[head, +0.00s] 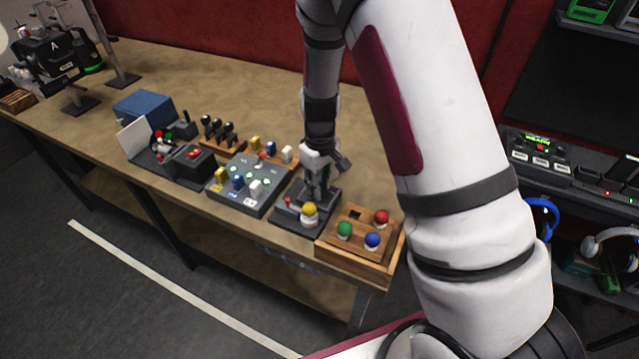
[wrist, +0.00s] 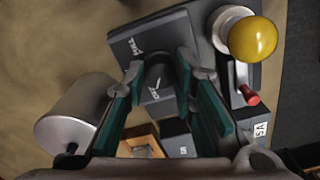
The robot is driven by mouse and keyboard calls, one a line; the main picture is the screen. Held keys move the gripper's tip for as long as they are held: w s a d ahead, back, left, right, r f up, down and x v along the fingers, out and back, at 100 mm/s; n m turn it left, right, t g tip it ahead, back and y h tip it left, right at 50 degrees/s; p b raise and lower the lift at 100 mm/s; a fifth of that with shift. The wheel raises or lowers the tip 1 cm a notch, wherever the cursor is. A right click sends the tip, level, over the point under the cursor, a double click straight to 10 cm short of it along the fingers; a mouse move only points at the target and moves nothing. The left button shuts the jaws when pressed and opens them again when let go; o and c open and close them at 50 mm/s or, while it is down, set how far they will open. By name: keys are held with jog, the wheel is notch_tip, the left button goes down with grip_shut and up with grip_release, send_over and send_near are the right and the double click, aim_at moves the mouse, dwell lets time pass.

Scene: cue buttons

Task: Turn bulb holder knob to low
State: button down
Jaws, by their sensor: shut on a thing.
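The bulb holder (head: 292,216) is a dark grey box near the front edge of the bench, with a yellow bulb (head: 309,210) and a small red lever (head: 288,203). In the wrist view the bulb (wrist: 252,38) is at the upper right and the red lever (wrist: 250,95) below it. My gripper (head: 318,188) points down over the back of the holder. In the wrist view its fingertips (wrist: 162,74) are shut on the dark round knob (wrist: 158,76). White lettering shows beside the knob, with one mark partly between the fingers and hard to read.
A wooden tray (head: 333,250) with green, blue and red balls stands right of the holder. A grey panel (head: 262,209) with coloured blocks stands to its left. A grey cylinder (wrist: 75,112) shows left of the fingers in the wrist view. The bench behind is mostly clear.

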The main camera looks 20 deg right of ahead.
jog(key=m, duration=1.1)
jog(key=shift+a, duration=0.1)
dwell(0.5)
jog(key=c, duration=1.3)
grip_release()
jog(key=shift+c, duration=0.2)
notch_tip(320, 180, up, 12)
